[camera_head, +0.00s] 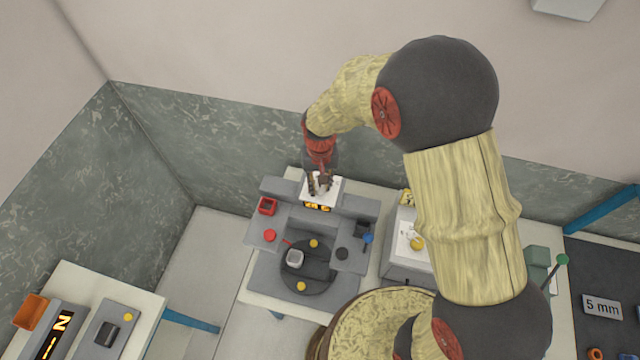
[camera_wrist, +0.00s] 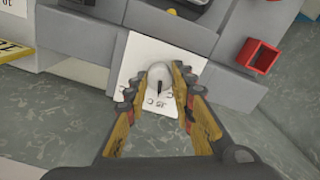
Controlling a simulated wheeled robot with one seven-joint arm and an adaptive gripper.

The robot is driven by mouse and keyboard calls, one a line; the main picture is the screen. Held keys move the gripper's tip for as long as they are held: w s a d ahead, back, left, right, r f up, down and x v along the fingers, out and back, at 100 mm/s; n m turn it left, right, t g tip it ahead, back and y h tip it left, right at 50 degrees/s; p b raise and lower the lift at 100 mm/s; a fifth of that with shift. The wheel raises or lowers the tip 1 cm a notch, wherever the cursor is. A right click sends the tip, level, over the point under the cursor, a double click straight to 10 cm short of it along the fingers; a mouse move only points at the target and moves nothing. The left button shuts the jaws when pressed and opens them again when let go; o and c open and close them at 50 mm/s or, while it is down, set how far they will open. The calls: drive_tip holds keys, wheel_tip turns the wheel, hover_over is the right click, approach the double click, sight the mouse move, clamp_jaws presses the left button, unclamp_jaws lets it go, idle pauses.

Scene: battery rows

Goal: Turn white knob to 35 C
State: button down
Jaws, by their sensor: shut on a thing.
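The white knob (camera_wrist: 158,77) is round with a dark pointer line. It sits on a white dial plate (camera_wrist: 137,60) with printed marks, one reading "35 C", partly covered by my fingers. In the wrist view my gripper (camera_wrist: 160,82) has its two yellow-brown fingers on either side of the knob, shut on it. In the head view my gripper (camera_head: 320,185) reaches down to the white plate (camera_head: 331,187) at the back of the grey station; the knob is hidden there. The pointer line lies roughly toward the "35 C" print; exact alignment cannot be told.
A dark round turntable (camera_head: 318,273) holds a light block (camera_head: 295,257). The marbled wall (camera_head: 235,145) stands close behind.

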sight(320, 187)
drive_tip(key=c, duration=1.6)
unclamp_jaws()
drive_tip(key=shift+o, duration=0.5)
wheel_tip(320, 187, up, 12)
